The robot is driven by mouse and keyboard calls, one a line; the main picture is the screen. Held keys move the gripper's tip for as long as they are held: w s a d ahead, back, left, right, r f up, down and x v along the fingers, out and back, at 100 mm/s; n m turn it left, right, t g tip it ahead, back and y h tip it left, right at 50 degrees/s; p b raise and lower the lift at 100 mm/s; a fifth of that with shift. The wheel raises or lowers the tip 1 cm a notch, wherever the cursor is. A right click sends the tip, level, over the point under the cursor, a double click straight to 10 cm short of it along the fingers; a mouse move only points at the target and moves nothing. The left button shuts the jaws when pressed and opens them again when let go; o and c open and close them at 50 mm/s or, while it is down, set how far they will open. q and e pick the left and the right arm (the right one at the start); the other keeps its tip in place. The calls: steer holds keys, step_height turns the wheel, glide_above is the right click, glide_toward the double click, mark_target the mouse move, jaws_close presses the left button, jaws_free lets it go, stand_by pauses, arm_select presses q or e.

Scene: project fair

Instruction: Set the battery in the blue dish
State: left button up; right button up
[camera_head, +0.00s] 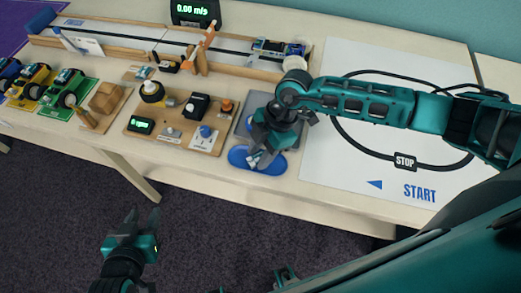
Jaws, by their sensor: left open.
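The blue dish (276,166) is an oval near the front edge of the table. My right gripper (255,160) points down over the dish, its fingertips at or just above it. A small pale shape shows at the fingertips; I cannot tell whether it is the battery or part of the gripper. Whether these fingers are open or shut is unclear. The battery is not clearly visible elsewhere. My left gripper (143,215) is open and empty, low over the dark carpet in front of the table.
A grey tray (242,128) lies behind the dish, partly under my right arm. Left of it is a wooden board (152,122) with switches and a display. A white track mat (340,175) lies to the right. A wooden ramp track (120,45) runs along the back.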

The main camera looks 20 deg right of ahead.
steer(key=v, duration=1.2)
steer(key=shift+p, duration=0.4)
steer(key=shift+a+r, duration=0.1)
